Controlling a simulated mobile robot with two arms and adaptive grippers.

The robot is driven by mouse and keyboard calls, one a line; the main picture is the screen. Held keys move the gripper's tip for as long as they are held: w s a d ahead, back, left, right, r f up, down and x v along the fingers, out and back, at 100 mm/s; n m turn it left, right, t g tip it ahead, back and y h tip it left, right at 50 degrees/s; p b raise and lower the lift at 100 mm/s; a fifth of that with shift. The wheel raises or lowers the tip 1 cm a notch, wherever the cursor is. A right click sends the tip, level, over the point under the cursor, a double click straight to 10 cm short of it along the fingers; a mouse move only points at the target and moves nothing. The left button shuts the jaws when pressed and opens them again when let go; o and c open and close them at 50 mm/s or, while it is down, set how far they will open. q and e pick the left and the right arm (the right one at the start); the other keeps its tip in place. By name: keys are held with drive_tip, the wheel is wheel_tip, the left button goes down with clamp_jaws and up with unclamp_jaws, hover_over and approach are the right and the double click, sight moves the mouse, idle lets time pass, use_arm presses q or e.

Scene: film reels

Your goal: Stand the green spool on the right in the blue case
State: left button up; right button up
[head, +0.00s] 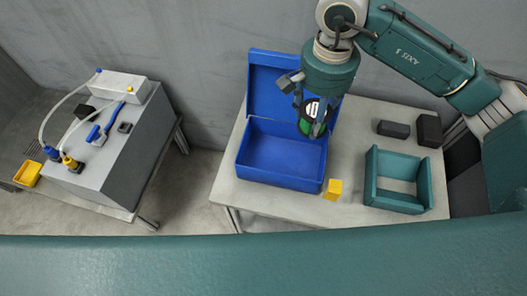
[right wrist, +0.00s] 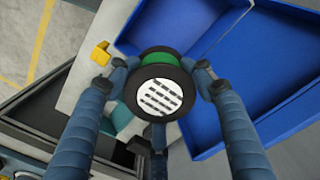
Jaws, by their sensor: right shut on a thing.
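The green spool (head: 309,122) has black flanges and a white striped label on its face. In the right wrist view the spool (right wrist: 158,98) sits between the blue fingers of my right gripper (right wrist: 160,85), which are shut on it. In the head view my right gripper (head: 312,108) is over the right back part of the blue case (head: 243,150). The case is open and its lid (head: 272,70) stands up at the back. The spool appears above the case interior; its exact height is unclear. My left gripper is not in view.
A yellow block (head: 333,189) stands by the case's front right corner. A teal open frame (head: 398,203) and two dark blocks (head: 393,129) (head: 429,130) are to the right on the table. A grey bench (head: 105,150) with cables and a yellow bin (head: 28,173) stands at left.

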drive_tip(key=shift+w+a, duration=0.1)
drive_tip(key=f, duration=0.1)
drive_tip(key=f+p, duration=0.1)
drive_tip(key=f, duration=0.2)
drive_tip(key=shift+s+d+f, duration=0.2)
drive_tip(key=shift+s, duration=0.1)
drive_tip(key=p, duration=0.2)
hover_over(301, 165)
wheel_tip(301, 165, down, 10)
wheel_tip(301, 165, down, 5)
drive_tip(key=shift+r+p, duration=0.1)
drive_tip(key=shift+p, duration=0.35)
drive_tip(key=shift+f, duration=0.35)
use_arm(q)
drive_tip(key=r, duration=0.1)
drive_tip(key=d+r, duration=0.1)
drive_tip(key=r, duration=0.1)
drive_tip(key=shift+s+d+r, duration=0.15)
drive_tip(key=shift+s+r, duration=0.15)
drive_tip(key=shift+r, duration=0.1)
